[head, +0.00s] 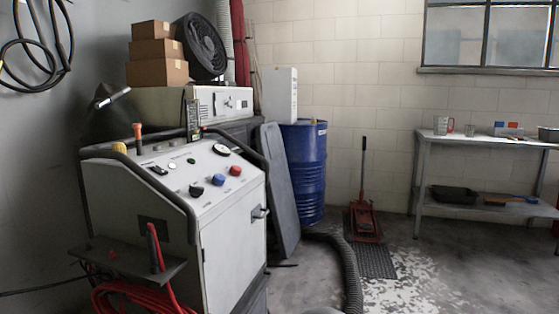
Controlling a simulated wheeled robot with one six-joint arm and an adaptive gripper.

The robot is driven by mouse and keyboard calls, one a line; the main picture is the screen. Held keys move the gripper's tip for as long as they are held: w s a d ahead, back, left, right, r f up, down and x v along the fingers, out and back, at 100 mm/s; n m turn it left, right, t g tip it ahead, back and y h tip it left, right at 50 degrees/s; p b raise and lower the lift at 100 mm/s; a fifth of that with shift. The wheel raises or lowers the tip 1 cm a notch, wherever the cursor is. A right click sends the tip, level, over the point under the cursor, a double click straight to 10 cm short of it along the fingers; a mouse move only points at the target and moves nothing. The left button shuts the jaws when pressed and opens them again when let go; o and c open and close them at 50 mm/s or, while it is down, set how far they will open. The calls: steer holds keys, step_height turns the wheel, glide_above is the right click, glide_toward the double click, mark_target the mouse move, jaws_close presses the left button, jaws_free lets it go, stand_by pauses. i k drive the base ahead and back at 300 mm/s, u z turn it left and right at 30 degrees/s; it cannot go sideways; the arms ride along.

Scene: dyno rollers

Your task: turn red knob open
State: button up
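The red knob (235,170) sits on the sloped top panel of a white control cabinet (235,245), in the left half of the head view. It is the rightmost of three coloured knobs in a slanting row. A blue knob (219,180) and a black knob (196,190) are to its lower left. The red knob looks too small to read its turn position. My gripper is not in the head view. A small pale shape at the bottom edge is cut off and I cannot tell what it is.
Dark rails edge the cabinet's panel. Red cable (140,298) hangs at its front, and a black hose (350,275) lies on the floor to its right. A blue drum (304,170), red floor jack (363,220) and metal table (480,142) stand behind. Floor at lower right is clear.

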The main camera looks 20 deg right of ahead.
mark_target(235, 170)
steer(key=z, duration=0.25)
steer(key=i, duration=1.05)
